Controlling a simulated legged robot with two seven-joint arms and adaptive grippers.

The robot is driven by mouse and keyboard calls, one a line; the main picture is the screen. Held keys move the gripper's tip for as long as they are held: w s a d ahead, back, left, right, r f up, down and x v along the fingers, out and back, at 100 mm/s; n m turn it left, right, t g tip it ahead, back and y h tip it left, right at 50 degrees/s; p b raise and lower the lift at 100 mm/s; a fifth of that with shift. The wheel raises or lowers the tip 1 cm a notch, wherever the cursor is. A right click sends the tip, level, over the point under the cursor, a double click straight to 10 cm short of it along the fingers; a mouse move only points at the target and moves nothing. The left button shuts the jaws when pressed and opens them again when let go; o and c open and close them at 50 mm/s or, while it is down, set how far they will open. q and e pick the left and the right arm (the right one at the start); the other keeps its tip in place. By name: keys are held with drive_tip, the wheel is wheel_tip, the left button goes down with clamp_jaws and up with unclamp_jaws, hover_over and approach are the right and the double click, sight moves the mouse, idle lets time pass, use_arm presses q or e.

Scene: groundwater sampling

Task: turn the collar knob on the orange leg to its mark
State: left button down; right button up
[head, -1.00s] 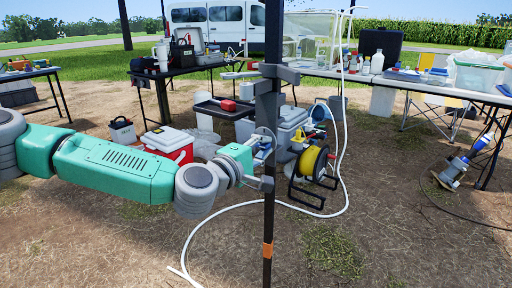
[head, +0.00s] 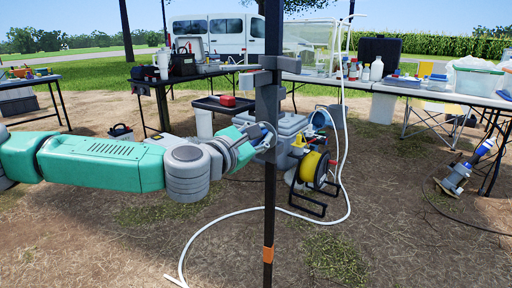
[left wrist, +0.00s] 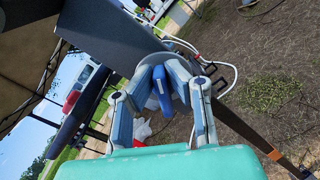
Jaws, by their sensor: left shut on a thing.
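The dark upright leg (head: 269,205) stands in the middle of the head view, with an orange band (head: 267,254) low on it. A grey collar (head: 268,100) is fixed around its upper part. My left gripper (head: 264,137) reaches the collar's lower part from the left. In the left wrist view, its fingers (left wrist: 164,90) are closed on a bright blue piece, the collar knob (left wrist: 162,89), beside the dark leg. The pads cover the knob's sides, and I cannot make out the mark. My right gripper is in neither view.
A yellow hose reel (head: 313,168) and a grey cooler (head: 284,127) stand on the ground behind the leg. A white hose (head: 235,222) curves over the dirt. Tables with gear stand further back.

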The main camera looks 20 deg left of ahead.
use_arm(q)
drive_tip(key=shift+w+a+f+n, duration=0.15)
drive_tip(key=shift+a+n, duration=0.1)
drive_tip(key=shift+n, duration=0.45)
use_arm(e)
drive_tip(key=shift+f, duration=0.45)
use_arm(q)
drive_tip(key=shift+n, duration=0.3)
drive_tip(key=shift+a+n+b, duration=0.1)
drive_tip(key=shift+n+b, duration=0.2)
drive_tip(key=shift+b, duration=0.25)
drive_tip(key=shift+a+n, duration=0.1)
drive_tip(key=shift+n, duration=0.7)
drive_tip(key=n, duration=0.3)
drive_tip(key=shift+w+a+r, duration=0.1)
drive_tip(key=shift+a+r, duration=0.15)
drive_tip(key=c, duration=1.5)
unclamp_jaws()
drive_tip(key=shift+c, duration=0.2)
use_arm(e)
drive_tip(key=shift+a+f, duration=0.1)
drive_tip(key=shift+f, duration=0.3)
